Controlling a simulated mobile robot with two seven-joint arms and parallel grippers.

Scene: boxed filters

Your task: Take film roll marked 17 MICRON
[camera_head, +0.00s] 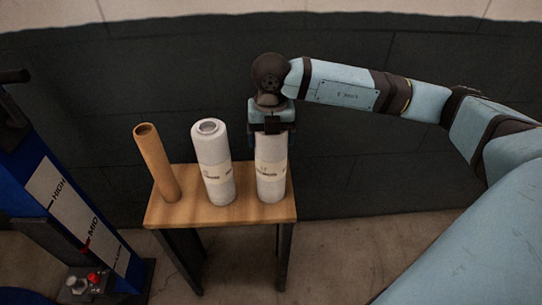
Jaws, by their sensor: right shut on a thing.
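Two white film rolls stand upright on a small wooden table (222,213). The middle roll (214,166) has a pale label band, and its print is too small to read. The right roll (271,187) has a similar band that I also cannot read. My right gripper (271,129) points down over the right roll and is shut on its top end. The roll's top is hidden by the gripper. The roll's lower end is at the tabletop; I cannot tell if it is lifted. My left gripper is not in view.
A bare brown cardboard tube (157,164) stands at the table's left, leaning slightly. A blue machine (66,201) marked HIGH and MID, with a red knob, stands at the left. A dark wall is close behind the table.

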